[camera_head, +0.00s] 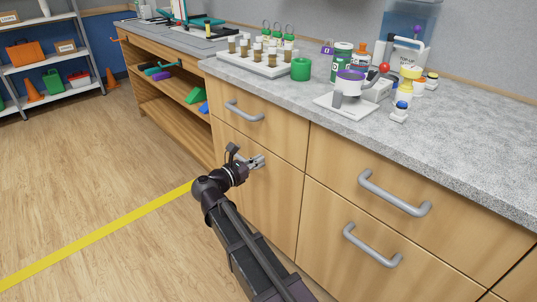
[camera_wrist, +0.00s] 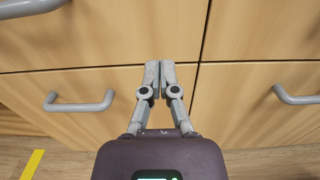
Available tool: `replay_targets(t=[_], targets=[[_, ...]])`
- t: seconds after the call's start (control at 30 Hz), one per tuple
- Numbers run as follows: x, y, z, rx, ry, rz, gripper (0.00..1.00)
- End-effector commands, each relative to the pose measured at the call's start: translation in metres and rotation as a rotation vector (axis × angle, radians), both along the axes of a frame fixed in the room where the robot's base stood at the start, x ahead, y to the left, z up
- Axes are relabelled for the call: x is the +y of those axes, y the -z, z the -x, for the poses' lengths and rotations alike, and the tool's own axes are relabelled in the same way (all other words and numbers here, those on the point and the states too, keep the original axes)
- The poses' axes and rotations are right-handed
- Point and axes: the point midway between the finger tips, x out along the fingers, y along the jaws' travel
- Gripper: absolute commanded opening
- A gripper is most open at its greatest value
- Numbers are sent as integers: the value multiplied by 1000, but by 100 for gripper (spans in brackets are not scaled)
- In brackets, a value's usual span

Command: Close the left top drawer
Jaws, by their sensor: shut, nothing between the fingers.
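The left top drawer (camera_head: 280,130) has a light wood front and a grey bar handle (camera_head: 245,112). Its front looks flush with its neighbours, with no clear gap showing. It fills the upper left of the wrist view (camera_wrist: 110,38), with its handle (camera_wrist: 30,8) cut by the top edge. My gripper (camera_head: 258,161) is shut and empty, in front of the left column of drawers. In the wrist view my gripper's fingertips (camera_wrist: 161,66) are together at the drawer's lower edge, just left of the vertical seam. I cannot tell whether they touch the wood.
The lower left drawer's handle (camera_wrist: 80,105) is left of my fingers. The right drawers have grey handles, upper (camera_head: 395,195) and lower (camera_head: 370,247). The grey countertop (camera_head: 440,140) above holds a tube rack (camera_head: 255,65) and bottles. The wood floor (camera_head: 90,170) at left is clear.

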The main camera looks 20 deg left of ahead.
Motion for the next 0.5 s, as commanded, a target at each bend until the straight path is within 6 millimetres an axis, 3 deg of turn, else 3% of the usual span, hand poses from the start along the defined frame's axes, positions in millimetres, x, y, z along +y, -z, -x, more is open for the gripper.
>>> replay_targets(t=[0.2, 0.5], targets=[[7, 0, 15, 0, 0, 0, 0], [8, 0, 18, 0, 1, 0, 0]])
